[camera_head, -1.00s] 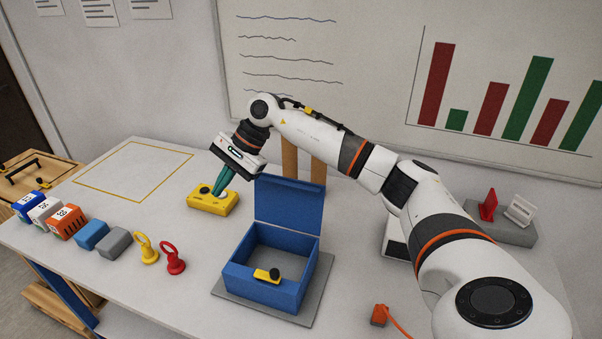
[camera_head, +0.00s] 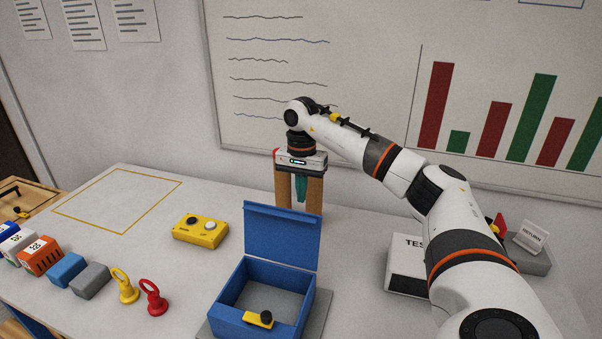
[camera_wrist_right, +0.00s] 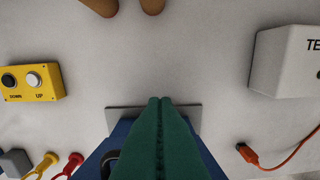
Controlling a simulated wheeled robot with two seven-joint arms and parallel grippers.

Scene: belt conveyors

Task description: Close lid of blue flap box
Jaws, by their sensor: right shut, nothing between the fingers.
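The blue flap box (camera_head: 243,322) stands on a grey mat (camera_head: 322,302) at the front middle of the table. Its lid (camera_head: 282,235) is up, standing at the box's back edge, and the inside looks empty. A yellow latch with a black knob (camera_head: 259,319) is on the front wall. My right gripper (camera_head: 300,205) is shut and empty, pointing down behind and above the raised lid. In the right wrist view its green fingers (camera_wrist_right: 160,100) are together and hide much of the blue box (camera_wrist_right: 122,132). My left gripper is not in view.
A yellow button box (camera_head: 201,231) is left of the lid. Wooden posts (camera_head: 314,196) stand behind the gripper. A white box (camera_head: 405,262) is at right. Red (camera_head: 153,299) and yellow (camera_head: 124,288) ring pieces and several blocks lie at left. An orange cable (camera_wrist_right: 290,148) lies at right.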

